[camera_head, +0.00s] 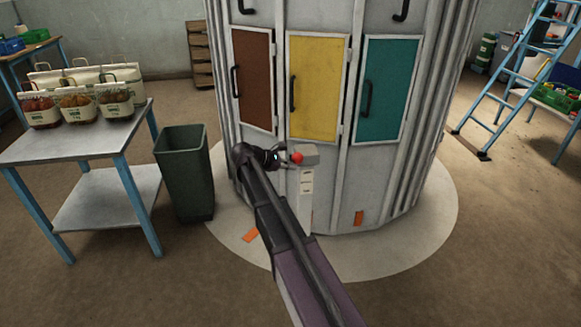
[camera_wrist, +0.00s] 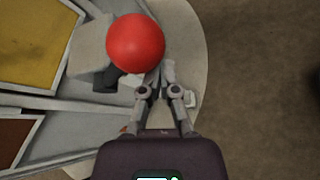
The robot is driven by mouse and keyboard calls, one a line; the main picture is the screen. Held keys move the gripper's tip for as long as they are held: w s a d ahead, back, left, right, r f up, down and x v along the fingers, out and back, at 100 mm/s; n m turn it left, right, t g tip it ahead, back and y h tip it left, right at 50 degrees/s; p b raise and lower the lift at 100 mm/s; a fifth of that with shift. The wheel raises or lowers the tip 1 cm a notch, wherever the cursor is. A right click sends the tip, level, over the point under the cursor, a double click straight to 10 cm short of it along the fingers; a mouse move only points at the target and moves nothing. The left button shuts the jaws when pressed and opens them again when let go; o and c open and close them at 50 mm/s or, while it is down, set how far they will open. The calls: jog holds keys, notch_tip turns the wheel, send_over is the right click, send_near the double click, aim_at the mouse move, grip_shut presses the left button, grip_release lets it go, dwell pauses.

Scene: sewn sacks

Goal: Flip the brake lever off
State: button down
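The brake lever shows as a red ball knob (camera_head: 297,158) on a grey box (camera_head: 308,151) atop a pale post in front of the round cabinet. In the wrist view the red knob (camera_wrist: 135,43) is large, up and left of my fingertips. My gripper (camera_head: 280,156) is at the knob's left in the head view, very near it. In the wrist view the fingers of my gripper (camera_wrist: 160,72) converge, with tips close together and nothing seen between them. The lever's stem is mostly hidden, and I cannot tell whether the fingers touch the knob.
The round cabinet has brown (camera_head: 253,80), yellow (camera_head: 316,87) and teal (camera_head: 387,90) doors. A dark green bin (camera_head: 186,175) stands left of my arm. A table (camera_head: 75,137) with filled sacks is further left. A blue ladder (camera_head: 513,77) stands right. The front right floor is clear.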

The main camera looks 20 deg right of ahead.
jog(key=shift+w+d+r, duration=0.1)
jog(key=shift+r, duration=0.05)
notch_tip(320, 180, down, 4)
jog(key=s+a+b, duration=0.1)
jog(key=s+b, duration=0.1)
jog(key=b, duration=0.2)
jog(key=w+a+r+p, duration=0.3)
jog(key=a+r+p, duration=0.1)
jog(key=a, duration=0.4)
jog(key=shift+w+a+r+p, duration=0.25)
jog(key=shift+w+r+p, duration=0.05)
dwell(0.5)
